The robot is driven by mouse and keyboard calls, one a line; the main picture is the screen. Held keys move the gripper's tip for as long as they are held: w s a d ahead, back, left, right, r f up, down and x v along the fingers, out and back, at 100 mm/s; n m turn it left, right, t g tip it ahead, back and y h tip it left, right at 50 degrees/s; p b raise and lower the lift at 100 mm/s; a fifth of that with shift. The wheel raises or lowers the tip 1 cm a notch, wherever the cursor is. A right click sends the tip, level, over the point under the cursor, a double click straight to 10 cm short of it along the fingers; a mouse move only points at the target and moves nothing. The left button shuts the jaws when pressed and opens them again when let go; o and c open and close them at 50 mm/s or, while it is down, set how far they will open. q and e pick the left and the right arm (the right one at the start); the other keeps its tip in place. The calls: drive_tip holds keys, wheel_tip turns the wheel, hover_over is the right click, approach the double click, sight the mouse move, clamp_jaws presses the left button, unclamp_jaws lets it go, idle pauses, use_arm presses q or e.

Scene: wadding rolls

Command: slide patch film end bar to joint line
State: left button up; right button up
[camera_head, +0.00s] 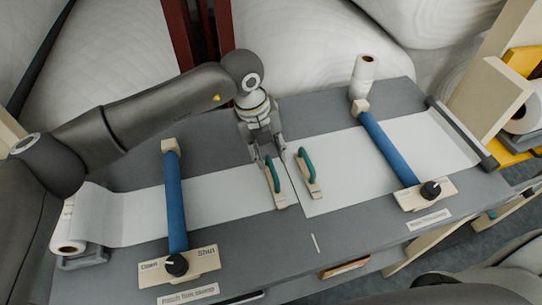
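The left white film strip (225,200) runs from a roll (69,228) at the left edge under a blue clamp bar (175,205). Its end carries a pale end bar with a green handle (276,182). A second pale bar with a green handle (308,172) lies on the end of the right white sheet (350,165). A narrow dark joint line (294,185) shows between the two ends. My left gripper (269,160) points down at the top of the left green handle; whether its fingers are closed on it is unclear. My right gripper is not in view.
A second blue clamp bar (388,147) crosses the right sheet. Each clamp has a black knob, one at front left (177,265), one at right (431,190). A small white roll (363,77) stands at the back.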

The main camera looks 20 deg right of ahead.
use_arm(q)
wheel_tip(320, 180, up, 9)
drive_tip(key=a, duration=0.1)
drive_tip(key=shift+a+f, duration=0.15)
drive_tip(key=shift+a, duration=0.15)
